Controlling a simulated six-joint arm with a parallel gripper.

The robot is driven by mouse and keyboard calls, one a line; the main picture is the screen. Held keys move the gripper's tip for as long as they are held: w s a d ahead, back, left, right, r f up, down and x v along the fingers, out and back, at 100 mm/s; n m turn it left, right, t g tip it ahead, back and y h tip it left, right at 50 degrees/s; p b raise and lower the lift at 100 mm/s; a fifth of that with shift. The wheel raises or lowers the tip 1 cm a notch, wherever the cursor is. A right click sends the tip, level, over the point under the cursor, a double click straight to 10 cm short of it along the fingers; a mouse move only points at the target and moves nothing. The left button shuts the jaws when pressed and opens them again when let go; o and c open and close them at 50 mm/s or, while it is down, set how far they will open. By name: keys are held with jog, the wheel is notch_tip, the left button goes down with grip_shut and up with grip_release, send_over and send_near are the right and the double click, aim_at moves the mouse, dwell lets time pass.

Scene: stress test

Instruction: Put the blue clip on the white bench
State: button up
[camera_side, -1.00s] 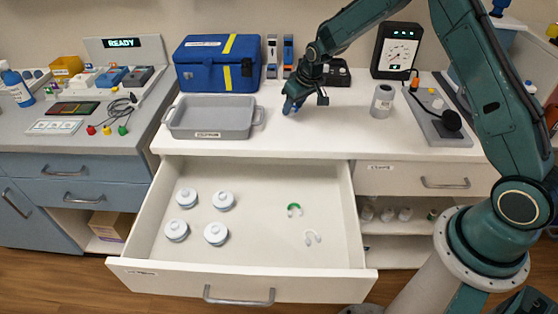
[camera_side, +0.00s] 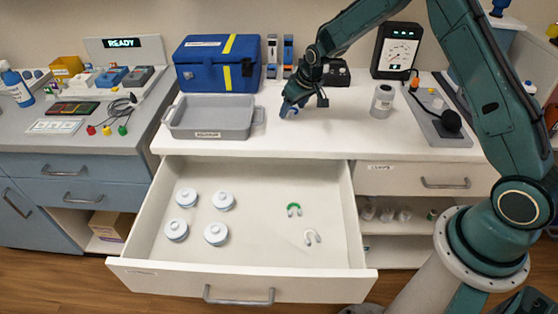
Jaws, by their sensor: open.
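The blue clip (camera_side: 290,112) is a small curved piece at the white bench top (camera_side: 340,138), right of the grey tray. It shows just below the fingertips of my gripper (camera_side: 288,106). My gripper is open and points down over the clip, close to it. The fingers partly hide the clip, and I cannot tell whether they touch it.
The grey tray (camera_side: 171,130) is left of my gripper, with a blue case (camera_side: 205,68) behind. A grey jar (camera_side: 382,101) stands to the right. Below, an open drawer (camera_side: 260,255) holds several white round containers, a green clip (camera_side: 294,208) and a white clip (camera_side: 312,237).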

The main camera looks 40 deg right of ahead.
jog(key=v, duration=1.2)
jog(key=shift+r, duration=0.15)
dwell(0.5)
jog(key=s+a+r, duration=0.3)
jog(key=s+r, duration=0.4)
jog(key=s, duration=0.2)
jog(key=s+a+r, duration=0.2)
jog(key=s+r, duration=0.4)
jog(key=s, duration=0.2)
jog(key=s+a+t, duration=0.1)
jog(key=s+a, duration=0.1)
jog(key=s, duration=1.6)
jog(key=shift+a+r, duration=0.25)
